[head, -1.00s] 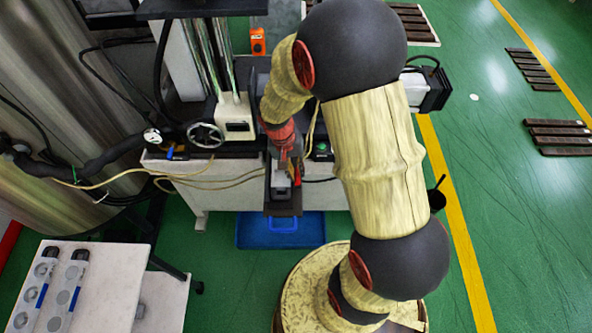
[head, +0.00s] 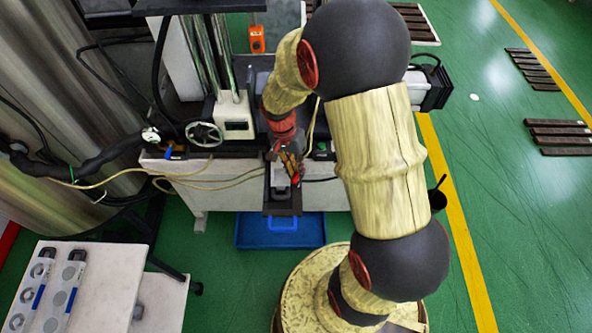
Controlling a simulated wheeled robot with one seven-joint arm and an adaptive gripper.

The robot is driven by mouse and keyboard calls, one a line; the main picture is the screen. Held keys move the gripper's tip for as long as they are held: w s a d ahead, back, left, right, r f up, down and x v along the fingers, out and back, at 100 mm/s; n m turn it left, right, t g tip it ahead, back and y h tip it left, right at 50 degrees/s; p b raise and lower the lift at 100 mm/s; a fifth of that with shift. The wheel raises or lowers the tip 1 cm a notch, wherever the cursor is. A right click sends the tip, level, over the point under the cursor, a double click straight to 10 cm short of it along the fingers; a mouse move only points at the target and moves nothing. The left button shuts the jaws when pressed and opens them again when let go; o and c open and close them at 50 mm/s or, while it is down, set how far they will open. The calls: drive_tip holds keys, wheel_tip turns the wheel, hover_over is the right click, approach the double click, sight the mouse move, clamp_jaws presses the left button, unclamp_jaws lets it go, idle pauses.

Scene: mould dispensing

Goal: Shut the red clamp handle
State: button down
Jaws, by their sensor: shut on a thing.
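My gripper (head: 289,166) is at the front of the machine bench, small and partly hidden by my own wrist. It is shut on the red clamp handle (head: 296,179), of which only a little red shows beside the fingers. The grey metal mould (head: 280,178) sits just left of and below the fingers, on a dark plate (head: 283,209) that juts out from the bench. The exact angle of the handle is too small to tell.
A blue tray (head: 252,236) lies on the floor below the plate. Yellow hoses (head: 205,182) run along the bench front. A handwheel (head: 204,134) and white machine block (head: 233,118) stand left of my wrist. A white table (head: 105,290) is at the lower left.

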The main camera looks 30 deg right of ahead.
drive_tip(key=m+y, duration=0.1)
drive_tip(key=m, duration=0.5)
drive_tip(key=shift+d+r+m, duration=0.1)
drive_tip(key=shift+d+m, duration=0.05)
drive_tip(key=shift+m, duration=0.15)
drive_tip(key=m+y+p, duration=0.1)
drive_tip(key=m, duration=0.5)
drive_tip(key=shift+s+d+p, duration=0.1)
drive_tip(key=shift+s+p, duration=0.05)
drive_tip(key=shift+p, duration=0.15)
drive_tip(key=shift+m, duration=0.4)
drive_tip(key=c, duration=1.8)
unclamp_jaws()
wheel_tip(320, 180, up, 12)
drive_tip(key=w+d, duration=0.1)
drive_tip(key=w, duration=0.1)
drive_tip(key=shift+d+f, duration=0.15)
drive_tip(key=shift+f, duration=0.05)
